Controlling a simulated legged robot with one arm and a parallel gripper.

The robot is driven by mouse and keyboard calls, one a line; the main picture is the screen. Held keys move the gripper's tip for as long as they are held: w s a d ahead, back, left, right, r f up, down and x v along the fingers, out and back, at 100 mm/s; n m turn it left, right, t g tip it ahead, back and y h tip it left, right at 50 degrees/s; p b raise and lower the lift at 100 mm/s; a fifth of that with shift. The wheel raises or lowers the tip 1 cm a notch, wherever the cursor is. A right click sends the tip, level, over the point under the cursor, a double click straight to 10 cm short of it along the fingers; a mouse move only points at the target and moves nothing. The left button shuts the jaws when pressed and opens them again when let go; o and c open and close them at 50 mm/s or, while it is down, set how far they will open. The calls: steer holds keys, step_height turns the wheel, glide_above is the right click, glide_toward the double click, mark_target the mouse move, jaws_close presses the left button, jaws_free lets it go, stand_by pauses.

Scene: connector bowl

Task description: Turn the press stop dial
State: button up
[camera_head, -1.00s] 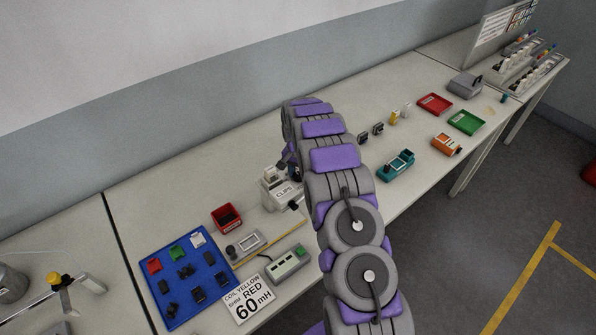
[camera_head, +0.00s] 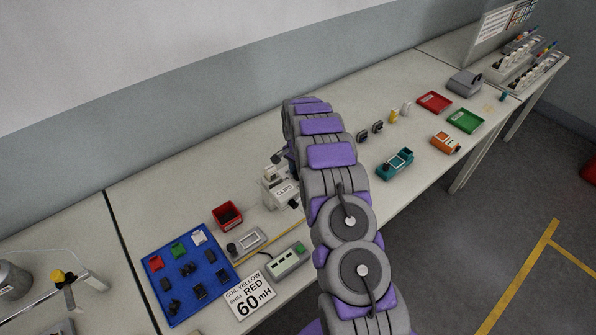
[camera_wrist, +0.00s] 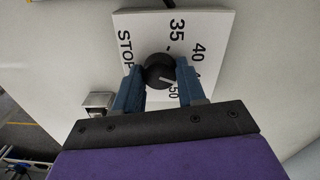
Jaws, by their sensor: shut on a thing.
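The stop dial is a round black knob (camera_wrist: 157,66) with a white pointer line, on a white plate (camera_wrist: 207,28) marked STOP, 35, 40 and 50; another mark is partly hidden. The pointer faces right in the wrist view, towards the 50. My gripper (camera_wrist: 160,72) has its two blue fingers on either side of the knob, shut on it. In the head view my arm hides the dial and most of the gripper. A pale device labelled CLIPS (camera_head: 285,191) stands just left of my arm.
A blue tray with small parts (camera_head: 210,288), a red bin (camera_head: 227,216), a grey-green box (camera_head: 288,262) and a 60 mH sign (camera_head: 250,297) lie left of my arm. A teal device (camera_head: 394,164) stands to its right. A small metal block (camera_wrist: 97,104) is beside the plate.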

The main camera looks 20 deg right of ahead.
steer(key=shift+r, duration=0.1)
steer(key=o, duration=1.1)
steer(key=shift+c, duration=0.2)
step_height(320, 180, up, 17)
steer(key=p, duration=0.1)
steer(key=shift+w+a+p, duration=0.15)
steer(key=shift+w+p, duration=0.15)
steer(key=shift+r, duration=0.15)
